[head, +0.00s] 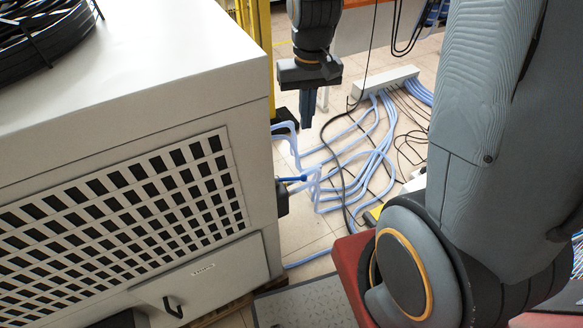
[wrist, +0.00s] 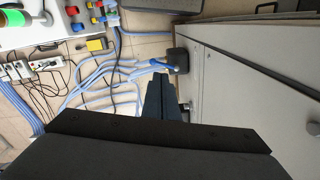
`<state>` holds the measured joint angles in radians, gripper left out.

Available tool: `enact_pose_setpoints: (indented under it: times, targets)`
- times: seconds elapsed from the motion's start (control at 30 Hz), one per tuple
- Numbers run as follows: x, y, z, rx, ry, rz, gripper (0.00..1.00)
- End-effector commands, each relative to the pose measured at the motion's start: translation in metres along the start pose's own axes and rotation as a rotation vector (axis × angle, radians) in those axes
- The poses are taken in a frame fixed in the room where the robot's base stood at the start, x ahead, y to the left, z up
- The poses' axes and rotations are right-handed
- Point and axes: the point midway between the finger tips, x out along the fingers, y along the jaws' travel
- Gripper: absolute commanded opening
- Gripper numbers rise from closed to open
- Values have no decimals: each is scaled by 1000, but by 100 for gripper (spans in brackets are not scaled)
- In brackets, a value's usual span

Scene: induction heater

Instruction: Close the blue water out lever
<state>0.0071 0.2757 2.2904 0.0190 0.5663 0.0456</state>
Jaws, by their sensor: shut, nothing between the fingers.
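The blue lever (head: 291,179) sticks out from a dark fitting (head: 282,198) on the right side of the grey cabinet in the head view. In the wrist view the lever (wrist: 162,64) points left from the dark block (wrist: 181,61) on the cabinet side. My gripper (head: 307,122) hangs pointing down, above and slightly right of the lever in the head view. In the wrist view its fingertips (wrist: 157,76) lie just below the lever in the picture. The fingers are together and hold nothing. I cannot tell whether they touch the lever; they look apart in the head view.
The grey cabinet (head: 130,110) with a grille fills the left. Light-blue hoses (head: 375,165) and black cables run across the tiled floor to a pale manifold (head: 385,82). A yellow frame (head: 257,30) stands behind the cabinet. A small metal fitting (wrist: 187,106) is beside the fingers.

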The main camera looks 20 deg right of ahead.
Motion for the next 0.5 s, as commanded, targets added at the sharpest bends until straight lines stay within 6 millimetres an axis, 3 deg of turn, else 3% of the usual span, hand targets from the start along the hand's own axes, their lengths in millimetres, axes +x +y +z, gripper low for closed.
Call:
enact_pose_setpoints:
  times: [0.03,0.3,0.5]
  targets:
    - [20,-1,-18,10,-24,0,0]
    - [99,-3,-91,71,-138,-2,0]
    - [150,-2,-126,108,-204,-3,0]
